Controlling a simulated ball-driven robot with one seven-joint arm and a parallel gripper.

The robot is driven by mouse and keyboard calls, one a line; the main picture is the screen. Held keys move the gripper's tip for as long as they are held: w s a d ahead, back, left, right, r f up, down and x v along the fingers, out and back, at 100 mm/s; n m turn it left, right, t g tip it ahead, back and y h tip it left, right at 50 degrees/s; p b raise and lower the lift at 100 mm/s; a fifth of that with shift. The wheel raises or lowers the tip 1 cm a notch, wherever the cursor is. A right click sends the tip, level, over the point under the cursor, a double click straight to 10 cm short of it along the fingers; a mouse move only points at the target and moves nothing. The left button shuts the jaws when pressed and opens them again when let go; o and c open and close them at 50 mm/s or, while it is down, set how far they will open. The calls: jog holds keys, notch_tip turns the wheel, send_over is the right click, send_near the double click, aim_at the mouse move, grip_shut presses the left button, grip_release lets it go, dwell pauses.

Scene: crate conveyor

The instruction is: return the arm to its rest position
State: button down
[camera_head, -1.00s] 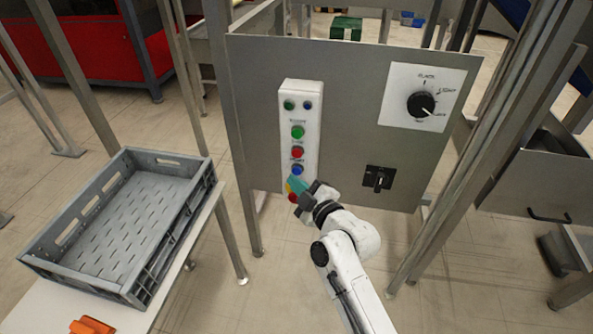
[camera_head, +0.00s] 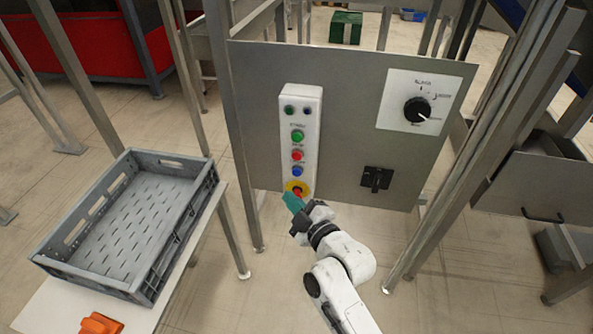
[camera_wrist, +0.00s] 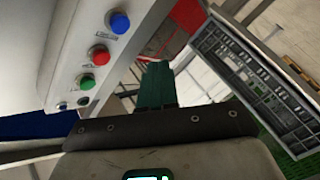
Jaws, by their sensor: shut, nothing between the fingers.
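My gripper (camera_head: 291,201) is shut with nothing between its teal fingers. In the head view it is in front of the lower end of the white button box, just below and left of the red emergency button (camera_head: 297,189) on its yellow ring. My white arm reaches up to it from the bottom of the picture. In the wrist view the shut fingers (camera_wrist: 157,84) point away from the camera, with the white button box (camera_wrist: 75,50) to their left. Its blue, red and green buttons show there. I cannot tell the exact gap between fingers and panel.
The grey metal panel (camera_head: 345,130) carries a dial (camera_head: 417,109) and a black switch (camera_head: 376,179). A grey crate (camera_head: 150,281) stands on a white table at left, beside an orange object (camera_head: 100,324). Metal posts stand on both sides. Floor is open below the panel.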

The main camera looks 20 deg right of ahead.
dwell(0.7)
jog(key=s+d+m+g+h+p, duration=0.1)
jog(key=s+d+m+g+p, duration=0.1)
jog(key=s, duration=1)
jog(key=s+d+m+g+h+p, duration=0.1)
jog(key=s+d+m+g+p, duration=0.2)
jog(key=s, duration=0.9)
jog(key=s+d+f+m+g+h+p, duration=0.1)
jog(key=s+d+m+g+p, duration=0.2)
jog(key=s+m+g, duration=0.4)
jog(key=s+g+p, duration=0.1)
jog(key=s+g, duration=0.3)
jog(key=s, duration=0.1)
jog(key=shift+d, duration=0.15)
